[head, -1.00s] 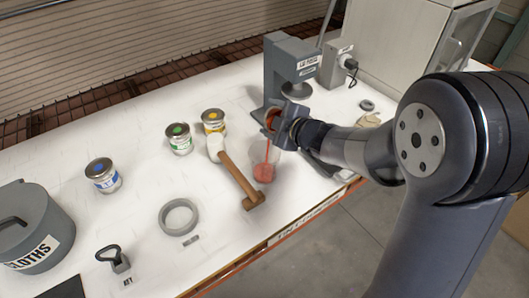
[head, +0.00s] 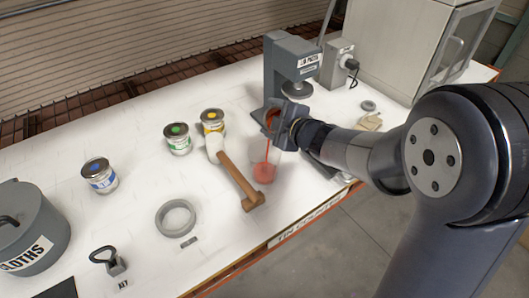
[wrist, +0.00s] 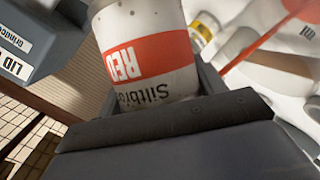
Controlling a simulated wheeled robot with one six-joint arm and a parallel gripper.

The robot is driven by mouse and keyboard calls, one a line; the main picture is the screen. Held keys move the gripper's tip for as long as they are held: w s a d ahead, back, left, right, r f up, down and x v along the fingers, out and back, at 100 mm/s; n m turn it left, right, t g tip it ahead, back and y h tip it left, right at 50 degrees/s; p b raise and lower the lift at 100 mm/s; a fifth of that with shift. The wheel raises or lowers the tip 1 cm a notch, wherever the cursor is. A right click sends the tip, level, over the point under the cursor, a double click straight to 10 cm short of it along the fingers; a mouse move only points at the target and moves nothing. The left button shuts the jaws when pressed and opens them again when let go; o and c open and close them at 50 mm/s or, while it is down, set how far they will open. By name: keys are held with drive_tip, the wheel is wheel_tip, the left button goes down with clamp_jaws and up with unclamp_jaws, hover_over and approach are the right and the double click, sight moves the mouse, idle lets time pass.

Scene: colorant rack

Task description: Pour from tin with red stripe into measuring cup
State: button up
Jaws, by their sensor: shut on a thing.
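The tin with the red stripe (wrist: 150,62) fills the middle of the wrist view, with "RED" on its stripe. My gripper (head: 280,124) is shut on it and holds it tipped above the measuring cup. In the head view my gripper hides most of the tin. A thin red stream (head: 268,140) falls from the tin into the clear measuring cup (head: 265,166). Red liquid (head: 264,173) lies in the lower part of the cup, which stands upright on the white bench.
A mallet (head: 235,175) lies just left of the cup. Yellow (head: 212,122), green (head: 177,139) and blue (head: 100,176) tins stand farther left. A grey press (head: 283,70) stands behind my gripper. A grey ring (head: 175,218) lies near the front, and a cloths bin (head: 30,228) at far left.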

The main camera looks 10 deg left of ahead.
drive_tip(key=shift+s+f+n+t+b, duration=0.1)
drive_tip(key=shift+f+n+t+b, duration=0.3)
drive_tip(key=shift+b, duration=1.5)
drive_tip(key=shift+s+a+r+n+t+b, duration=0.15)
drive_tip(key=shift+n+b, duration=0.2)
drive_tip(key=shift+b, duration=0.8)
drive_tip(key=shift+s+n+t+b, duration=0.15)
drive_tip(key=shift+n+b, duration=0.2)
drive_tip(key=shift+b, duration=0.8)
drive_tip(key=shift+w+r+p, duration=0.15)
drive_tip(key=shift+r+p, duration=0.15)
drive_tip(key=shift+p, duration=0.35)
drive_tip(key=shift+r+m+p, duration=0.15)
drive_tip(key=shift+m+p, duration=0.15)
drive_tip(key=shift+p, duration=0.85)
drive_tip(key=shift+w+m+p, duration=0.15)
drive_tip(key=shift+m+p, duration=0.15)
drive_tip(key=shift+p, duration=0.55)
drive_tip(key=p, duration=0.2)
drive_tip(key=m+g+p, duration=0.1)
drive_tip(key=p, duration=0.2)
drive_tip(key=shift+w+d+r, duration=0.1)
drive_tip(key=shift+d+r, duration=0.1)
drive_tip(key=shift+r, duration=0.2)
drive_tip(key=shift+f+g, duration=0.3)
drive_tip(key=shift+f, duration=0.1)
drive_tip(key=shift+m+p, duration=0.3)
drive_tip(key=shift+w+r+p, duration=0.1)
drive_tip(key=shift+p, duration=0.65)
